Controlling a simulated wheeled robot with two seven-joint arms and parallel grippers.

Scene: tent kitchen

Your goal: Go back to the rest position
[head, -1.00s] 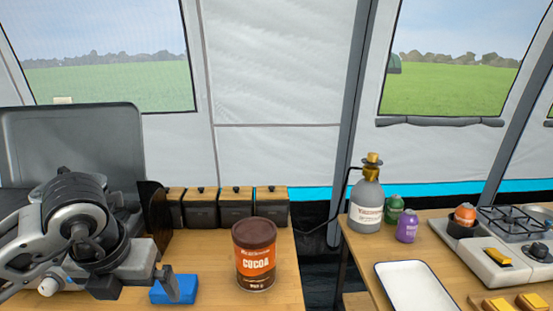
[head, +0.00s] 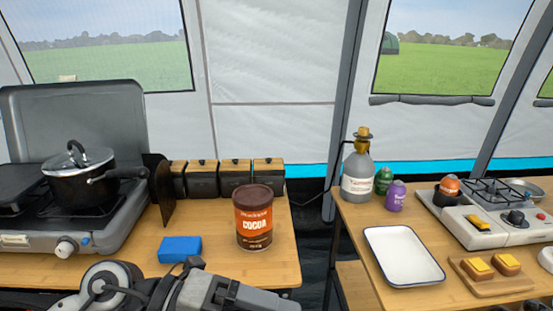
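My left arm and gripper (head: 225,292) show at the bottom edge, low in front of the left table, partly cut off by the frame. The fingers cannot be made out clearly, so I cannot tell whether it is open or shut. I see nothing held in it. A blue block (head: 180,249) lies on the left table just above the arm in the picture. My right gripper is not in view.
On the left table (head: 284,268) stand a stove (head: 120,232) with a lidded pot (head: 80,185), a cocoa tin (head: 253,220) and dark canisters (head: 235,182). The right table holds a white tray (head: 392,276), bottle (head: 358,180), burner (head: 478,238) and bread board (head: 515,285).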

